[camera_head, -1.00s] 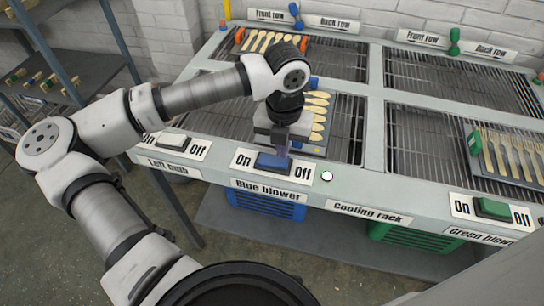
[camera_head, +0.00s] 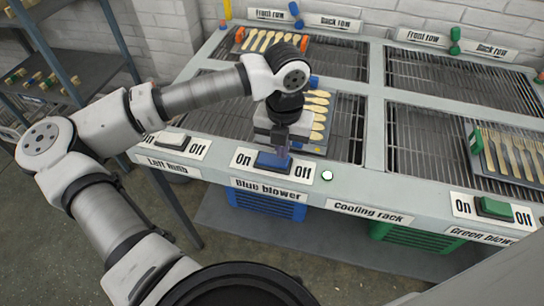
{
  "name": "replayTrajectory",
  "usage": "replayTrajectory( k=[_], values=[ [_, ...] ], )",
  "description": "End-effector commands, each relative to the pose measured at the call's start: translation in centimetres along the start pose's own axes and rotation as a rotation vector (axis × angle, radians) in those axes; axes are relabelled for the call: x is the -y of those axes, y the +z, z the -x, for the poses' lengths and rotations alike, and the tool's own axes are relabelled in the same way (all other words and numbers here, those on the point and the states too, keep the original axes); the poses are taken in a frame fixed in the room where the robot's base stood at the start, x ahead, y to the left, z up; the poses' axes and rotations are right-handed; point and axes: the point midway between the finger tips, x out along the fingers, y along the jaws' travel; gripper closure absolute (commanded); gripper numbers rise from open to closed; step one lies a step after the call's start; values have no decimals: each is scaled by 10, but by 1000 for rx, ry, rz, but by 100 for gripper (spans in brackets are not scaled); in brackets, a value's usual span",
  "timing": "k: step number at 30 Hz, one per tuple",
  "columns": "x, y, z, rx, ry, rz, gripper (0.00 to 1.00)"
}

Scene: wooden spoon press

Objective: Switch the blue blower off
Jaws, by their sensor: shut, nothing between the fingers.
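The blue blower's switch (camera_head: 272,162) is a blue rocker on the rack's front rail, between the words On at left and Off at right. The label "Blue blower" is below it, and the blue blower (camera_head: 266,204) hangs under the rail. My gripper (camera_head: 282,153) is shut and empty, pointing down at the right, Off part of the rocker. The fingertips overlap the switch in the view; I cannot tell whether they touch it. The rocker's exact tilt is too small to tell. A small pale light (camera_head: 327,176) glows to the right of the switch.
A white switch (camera_head: 172,139) sits on the rail at left and a green switch (camera_head: 495,207) at right. Trays of wooden cutlery (camera_head: 506,158) lie on the metal grates, one right behind my gripper. A shelf unit (camera_head: 75,70) stands at left.

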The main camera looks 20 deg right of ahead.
Motion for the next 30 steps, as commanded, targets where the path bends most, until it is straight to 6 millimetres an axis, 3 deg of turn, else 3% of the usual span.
replayTrajectory(
  k=[30],
  values=[
    [0,0,-14,0,0,0,100]
  ],
)
